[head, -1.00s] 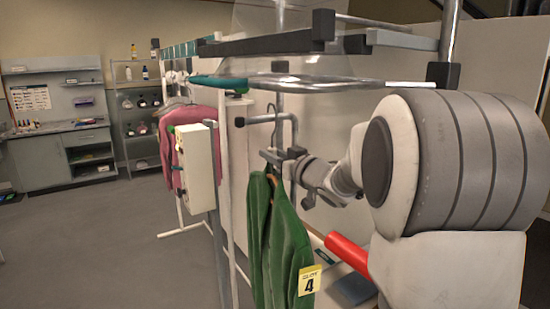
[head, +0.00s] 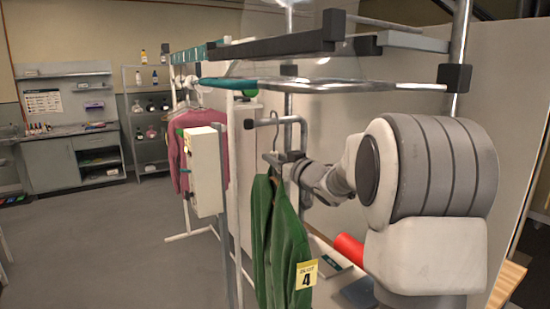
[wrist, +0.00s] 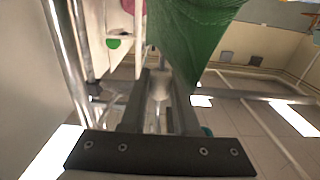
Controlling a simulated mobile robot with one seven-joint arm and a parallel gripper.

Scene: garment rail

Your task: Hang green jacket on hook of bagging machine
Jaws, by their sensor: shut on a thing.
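The green jacket (head: 279,240) hangs upright from a hanger (head: 274,150) and carries a yellow tag marked 4 (head: 305,275). My gripper (head: 283,158) is shut on the hanger just above the jacket's collar. The machine's hook (head: 280,121) is a bent grey tube with a black tip, level with the top of the hanger's wire. I cannot tell whether the wire lies over the tube or only in front of it. In the wrist view the green jacket (wrist: 193,35) hangs beyond the gripper's fingers (wrist: 155,100); the grip itself is unclear there.
The bagging machine's frame (head: 285,45) with black bars and clear film stands overhead. A cream box (head: 204,170) on a post is left of the jacket. A pink garment (head: 213,155) hangs on the rail behind. A red cylinder (head: 347,248) is at the right. Floor at left is clear.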

